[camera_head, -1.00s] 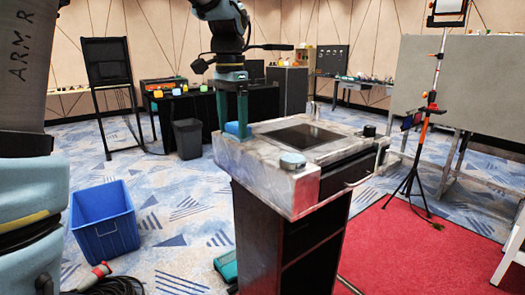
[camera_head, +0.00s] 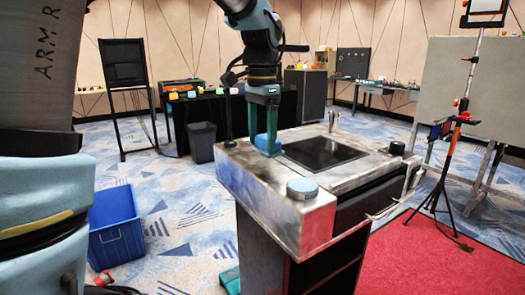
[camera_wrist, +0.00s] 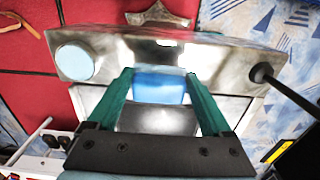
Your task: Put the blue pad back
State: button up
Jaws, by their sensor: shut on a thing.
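The blue pad (camera_head: 260,143) is a small bright blue block at the left end of the metal console top (camera_head: 243,170), near the dark inset panel. My gripper (camera_head: 268,150) reaches down from above with teal fingers, shut on the pad. In the wrist view the pad (camera_wrist: 159,88) shows between both fingers of my gripper (camera_wrist: 158,76). Its underside is hidden, so I cannot tell whether it touches the console. A round, pale blue-topped button (camera_head: 302,188) sits at the console's front corner and shows in the wrist view too (camera_wrist: 74,61).
A dark stick (camera_head: 228,118) stands upright at the console's left edge. The inset panel (camera_head: 324,153) and a black knob (camera_head: 397,148) lie to the right. A blue bin (camera_head: 115,227) stands on the floor at left. A tripod (camera_head: 445,165) stands at right.

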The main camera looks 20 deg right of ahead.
aim_at(261, 149)
jog(key=shift+f, duration=1.8)
jog(key=o, duration=1.2)
jog(key=shift+f, duration=0.1)
jog(key=shift+o, duration=0.2)
notch_tip(261, 149, up, 12)
jog(key=shift+r, duration=0.15)
jog(key=w+a+f+n, duration=0.3)
jog(key=a+f+n, duration=0.4)
jog(key=a+f, duration=0.7)
jog(key=s+a+f+n, duration=0.3)
jog(key=a+f+n, duration=0.1)
jog(key=a, duration=0.3)
jog(key=s+a+f+n+t, duration=0.1)
jog(key=s+a+f+n, duration=0.2)
jog(key=a+f, duration=0.2)
jog(key=a, duration=0.3)
jog(key=shift+s+f+n+t, duration=0.25)
jog(key=shift+s+n+t, duration=0.05)
jog(key=shift+s+n, duration=0.1)
